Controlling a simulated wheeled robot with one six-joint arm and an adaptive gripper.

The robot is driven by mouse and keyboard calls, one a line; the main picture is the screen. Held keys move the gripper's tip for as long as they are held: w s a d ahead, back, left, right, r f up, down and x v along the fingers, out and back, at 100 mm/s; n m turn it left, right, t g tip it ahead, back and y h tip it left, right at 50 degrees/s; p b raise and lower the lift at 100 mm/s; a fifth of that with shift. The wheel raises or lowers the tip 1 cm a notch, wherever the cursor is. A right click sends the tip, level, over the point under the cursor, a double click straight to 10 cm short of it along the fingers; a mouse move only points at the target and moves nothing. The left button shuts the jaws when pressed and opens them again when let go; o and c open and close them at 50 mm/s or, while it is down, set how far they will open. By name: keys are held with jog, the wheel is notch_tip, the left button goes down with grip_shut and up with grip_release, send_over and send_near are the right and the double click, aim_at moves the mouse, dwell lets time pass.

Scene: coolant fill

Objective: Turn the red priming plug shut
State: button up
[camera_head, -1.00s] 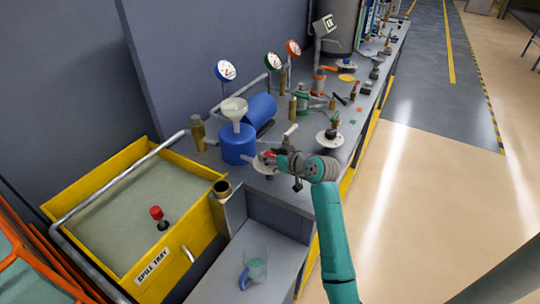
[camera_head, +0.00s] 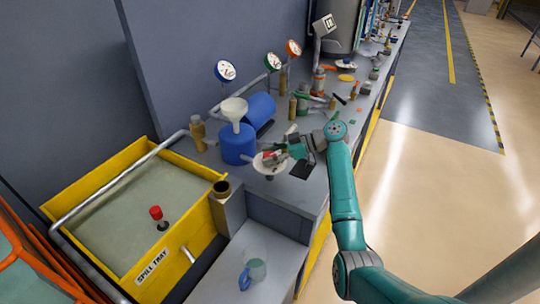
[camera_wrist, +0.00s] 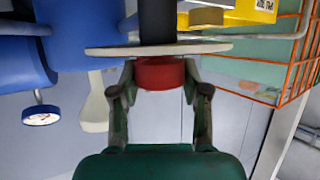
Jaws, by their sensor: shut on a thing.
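The red priming plug (camera_wrist: 160,74) sits against a white round disc (camera_wrist: 105,51) with a black stem (camera_wrist: 157,20) on its other side in the wrist view. My gripper (camera_wrist: 160,82) is shut on the plug, one finger on each side. In the head view my gripper (camera_head: 274,157) is at the white disc (camera_head: 262,168), in front of a blue canister. The fingers hide most of the plug there. I cannot tell how far the plug is turned.
The blue canister (camera_head: 236,148) with a white funnel stands close to my gripper. A yellow spill tray (camera_head: 185,257) at left holds another red-topped piece (camera_head: 156,213). Brass fittings and gauges crowd the bench.

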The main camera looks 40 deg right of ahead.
jog(key=shift+f+n+g+y, duration=0.15)
jog(key=shift+n+g+y, duration=0.25)
jog(key=shift+n+g, duration=0.25)
jog(key=o, duration=1.2)
jog(key=shift+c, duration=0.2)
jog(key=v, duration=1.2)
jog(key=shift+s, duration=0.1)
